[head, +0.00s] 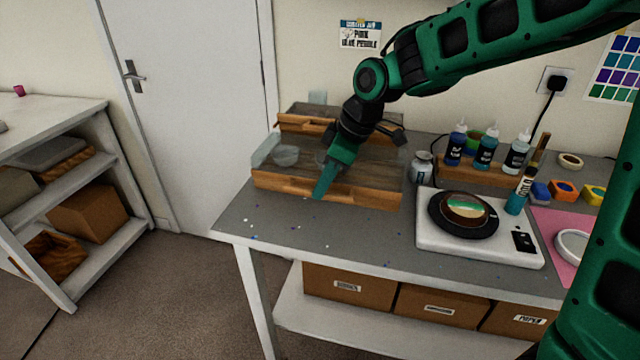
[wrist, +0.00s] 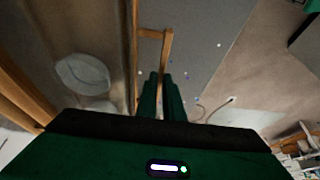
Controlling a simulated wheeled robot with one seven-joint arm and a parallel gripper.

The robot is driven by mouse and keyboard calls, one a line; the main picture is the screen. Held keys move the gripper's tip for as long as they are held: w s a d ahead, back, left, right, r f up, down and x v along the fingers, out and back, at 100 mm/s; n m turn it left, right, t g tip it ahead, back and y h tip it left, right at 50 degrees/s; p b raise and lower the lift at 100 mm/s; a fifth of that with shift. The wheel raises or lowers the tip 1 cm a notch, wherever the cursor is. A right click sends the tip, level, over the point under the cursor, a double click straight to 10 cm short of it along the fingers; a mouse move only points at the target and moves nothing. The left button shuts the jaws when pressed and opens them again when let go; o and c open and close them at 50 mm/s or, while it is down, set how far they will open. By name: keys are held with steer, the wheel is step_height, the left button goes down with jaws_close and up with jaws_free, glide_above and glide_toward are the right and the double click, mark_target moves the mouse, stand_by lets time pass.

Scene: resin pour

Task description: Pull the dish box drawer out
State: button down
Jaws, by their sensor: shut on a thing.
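The dish box (head: 375,194) is a low wooden-fronted box with clear sides on the grey table, left of centre. Its drawer has a wooden front (head: 282,181), and clear round dishes (head: 286,155) show behind it. In the wrist view, the drawer's wooden handle (wrist: 167,48) stands out from the front edge, and a clear dish (wrist: 82,74) shows beyond that edge. My gripper (head: 320,192) reaches down at the drawer front, and in the wrist view (wrist: 161,90) its green fingers are close together on the handle. The fingers hide part of the handle.
A small jar (head: 421,167) stands right of the box. Further right are a white scale (head: 430,245) with a round piece on it, several bottles in a wooden rack (head: 478,176) and a pink mat (head: 552,232). The table in front of the drawer is clear except for small specks.

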steer(key=shift+w+d+r, duration=0.15)
steer(key=shift+w+r, duration=0.05)
steer(key=shift+w, duration=0.15)
stand_by(0.6)
steer(key=s+a, duration=0.4)
steer(key=s, duration=0.8)
steer(key=shift+s+a, duration=0.25)
steer(key=shift+a, duration=0.15)
steer(key=c, duration=1.9)
jaws_free()
steer(key=shift+o, duration=0.2)
steer(key=shift+f, duration=0.1)
steer(key=shift+d, duration=0.1)
steer(key=v, duration=1)
steer(key=shift+r, duration=0.3)
